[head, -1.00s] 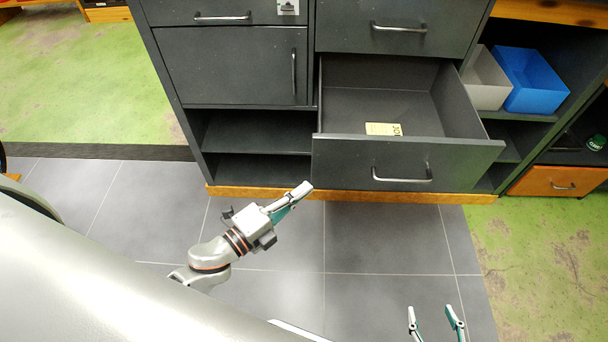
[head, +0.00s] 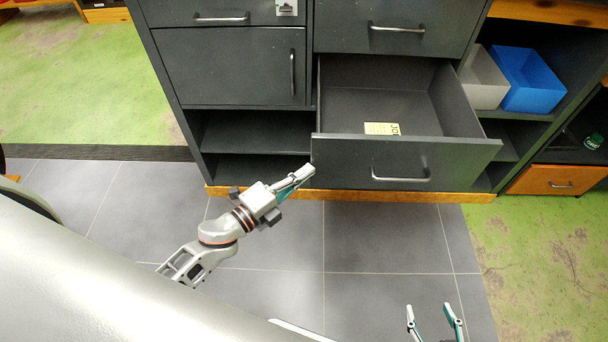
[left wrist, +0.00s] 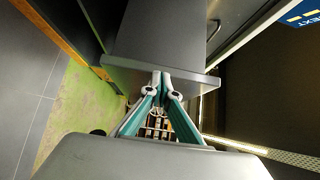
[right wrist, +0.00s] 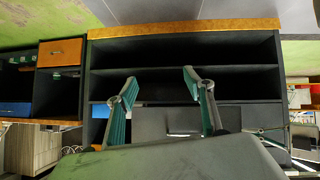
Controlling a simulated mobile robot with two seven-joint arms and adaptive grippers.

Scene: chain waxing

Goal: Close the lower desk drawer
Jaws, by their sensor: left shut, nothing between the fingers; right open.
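The lower desk drawer (head: 405,163) is pulled out from the dark grey desk, with a silver bar handle (head: 401,176) on its front. A yellow labelled card (head: 381,128) lies inside it. My left gripper (head: 310,170) is shut and empty, its tips at the left end of the drawer front; I cannot tell whether they touch it. In the left wrist view the shut fingertips (left wrist: 161,74) show against the edge of a grey panel. My right gripper (head: 430,308) is open and empty, low in the head view, apart from the drawer. Its spread fingers also show in the right wrist view (right wrist: 160,78).
An upper drawer (head: 395,28) and a cabinet door (head: 232,66) are shut. Open shelves (head: 255,133) lie left of the drawer. A blue bin (head: 530,80) and a grey bin (head: 483,80) stand on the right shelf. The tiled floor (head: 370,240) in front is clear.

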